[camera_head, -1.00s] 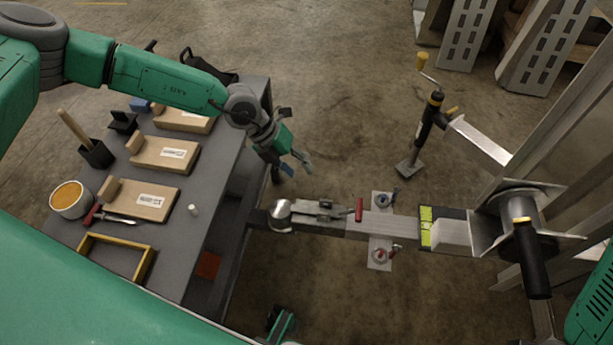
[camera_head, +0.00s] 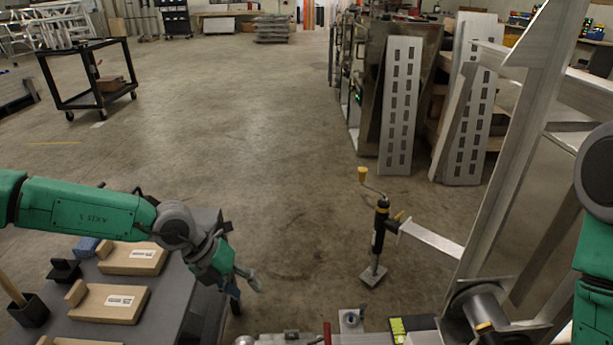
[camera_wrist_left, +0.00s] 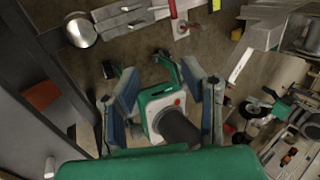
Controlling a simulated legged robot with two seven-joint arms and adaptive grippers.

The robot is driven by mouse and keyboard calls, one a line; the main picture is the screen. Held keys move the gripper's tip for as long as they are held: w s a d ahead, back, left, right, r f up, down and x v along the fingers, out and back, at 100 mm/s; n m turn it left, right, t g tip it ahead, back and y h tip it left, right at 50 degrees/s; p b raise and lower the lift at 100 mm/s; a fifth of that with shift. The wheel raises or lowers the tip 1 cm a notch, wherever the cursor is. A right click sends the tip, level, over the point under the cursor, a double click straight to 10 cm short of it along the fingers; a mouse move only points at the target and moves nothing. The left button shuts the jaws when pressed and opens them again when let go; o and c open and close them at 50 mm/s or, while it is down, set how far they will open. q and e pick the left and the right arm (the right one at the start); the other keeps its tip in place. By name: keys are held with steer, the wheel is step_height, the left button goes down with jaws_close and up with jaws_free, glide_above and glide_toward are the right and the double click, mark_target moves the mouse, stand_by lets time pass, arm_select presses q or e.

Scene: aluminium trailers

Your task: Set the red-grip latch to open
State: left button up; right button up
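The red-grip latch (camera_head: 327,334) sits on the trailer tongue and is cut by the bottom edge of the head view. Its red grip also shows at the top edge of the left wrist view (camera_wrist_left: 173,9), partly cut off, so I cannot tell its setting. The round metal coupler (camera_wrist_left: 80,30) is left of it there. My left gripper (camera_head: 245,288) is open and empty, beyond the bench's right edge and up-left of the latch. Its spread fingers (camera_wrist_left: 165,85) show below the latch in the wrist view. My right arm is at the right edge; its gripper is not clearly shown.
A grey bench (camera_head: 165,305) with wooden blocks (camera_head: 110,303) stands at lower left. A jack with a yellow handle (camera_head: 379,230) stands right of centre. Slotted metal ramps (camera_head: 400,105) lean at the back right. A black cart (camera_head: 90,85) is far left. The middle floor is clear.

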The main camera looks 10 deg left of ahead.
arm_select(q)
steer(key=s+d+f+m+g+y, duration=0.1)
steer(key=s+d+f+m+y, duration=0.25)
steer(key=s+f+m, duration=0.35)
steer(key=s+a+f+m+y, duration=0.1)
steer(key=s+a+f+m, duration=0.1)
steer(key=s+m, duration=0.4)
steer(key=s+a+f+m+y, duration=0.1)
steer(key=s+f+m, duration=0.1)
steer(key=s+m, duration=0.5)
steer(key=m, duration=0.6)
steer(key=shift+s+a+m+t, duration=0.3)
steer(key=shift+a, duration=0.1)
steer(key=s+a+m, duration=0.1)
steer(key=m, duration=0.2)
steer(key=s+a+r+m, duration=0.1)
steer(key=s+a+m, duration=0.1)
steer(key=m, duration=0.2)
steer(key=s+a+r+m, duration=0.1)
steer(key=s+m, duration=0.1)
steer(key=m, duration=0.2)
steer(key=shift+s+a+y, duration=0.2)
steer(key=shift+a+y, duration=0.05)
steer(key=shift+a, duration=0.1)
steer(key=shift+c, duration=0.8)
steer(key=shift+s+a+r+m, duration=0.15)
steer(key=shift+s+m, duration=0.1)
steer(key=shift+m, duration=0.35)
jaws_close()
steer(key=shift+w, duration=0.1)
